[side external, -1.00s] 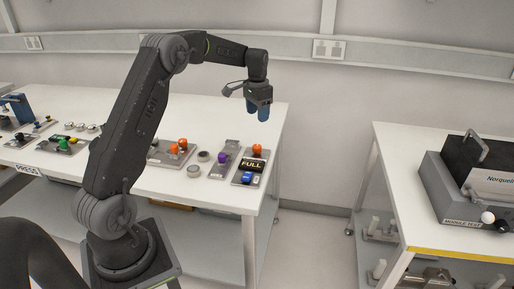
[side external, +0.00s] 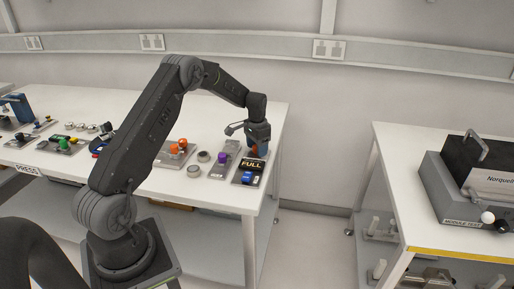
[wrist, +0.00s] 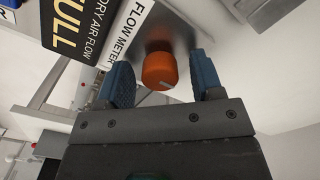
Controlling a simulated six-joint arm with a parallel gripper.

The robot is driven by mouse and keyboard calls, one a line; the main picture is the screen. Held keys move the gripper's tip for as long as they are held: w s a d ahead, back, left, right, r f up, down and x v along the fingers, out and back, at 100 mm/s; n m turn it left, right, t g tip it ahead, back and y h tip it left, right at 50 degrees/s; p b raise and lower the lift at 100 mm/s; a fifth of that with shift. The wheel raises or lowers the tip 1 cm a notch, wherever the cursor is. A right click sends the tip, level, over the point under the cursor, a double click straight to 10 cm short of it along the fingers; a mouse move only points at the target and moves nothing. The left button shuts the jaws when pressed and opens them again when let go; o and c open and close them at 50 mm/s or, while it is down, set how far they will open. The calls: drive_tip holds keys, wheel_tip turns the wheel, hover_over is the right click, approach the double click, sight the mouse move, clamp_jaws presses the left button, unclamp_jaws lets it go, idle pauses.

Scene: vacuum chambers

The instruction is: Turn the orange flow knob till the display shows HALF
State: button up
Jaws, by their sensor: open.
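The orange flow knob (wrist: 160,70) stands on a metal plate beside a "FLOW METER" label (wrist: 128,30) in the wrist view. My gripper (wrist: 163,80) is open, with one blue finger on each side of the knob. Gaps show between the knob and both fingers. The display reads "FULL" in the side view (side external: 251,167); part of that word also shows in the wrist view (wrist: 70,25). In the side view my gripper (side external: 259,150) is down over the flow meter panel and mostly hides the knob.
A panel with a purple knob (side external: 223,158) stands just left of the flow meter. Round metal parts (side external: 194,171) and a panel with orange knobs (side external: 176,150) lie further left. The white table's right edge (side external: 280,145) is close by.

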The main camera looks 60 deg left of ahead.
drive_tip(key=shift+f, duration=0.15)
drive_tip(key=c, duration=0.9)
drive_tip(key=shift+n, duration=0.3)
drive_tip(key=n, duration=1.1)
idle(0.4)
